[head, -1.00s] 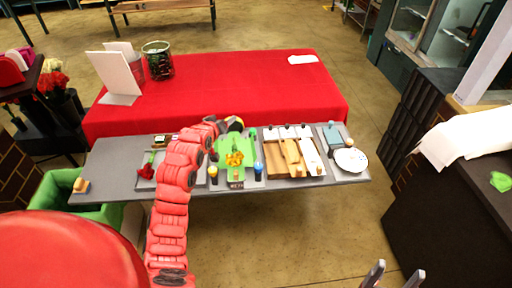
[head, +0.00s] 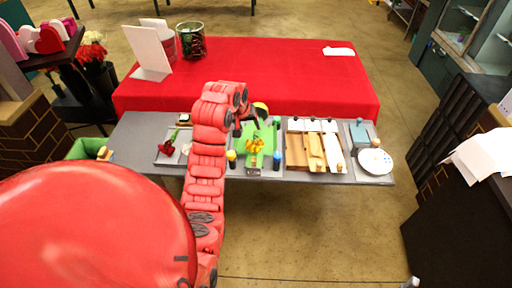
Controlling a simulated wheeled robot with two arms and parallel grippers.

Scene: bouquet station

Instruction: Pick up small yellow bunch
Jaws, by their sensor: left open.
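The small yellow bunch (head: 254,146) lies on a green sheet (head: 266,133) in the middle of the grey worktable. My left arm reaches up from the bottom, and its wrist bends over toward the green sheet. My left gripper (head: 246,122) is open, just behind and above the yellow bunch, and appears apart from it. The fingertips are small and dark, so their exact gap is hard to see. Only a fingertip of my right gripper (head: 411,283) shows at the bottom edge, far from the bunch.
A red flower (head: 168,147) lies on a tray to the left. Blue (head: 276,161) and yellow (head: 232,159) small bottles flank the green sheet. Wooden boards (head: 297,150) and a white plate (head: 375,162) lie to the right. A red-covered table (head: 290,75) stands behind.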

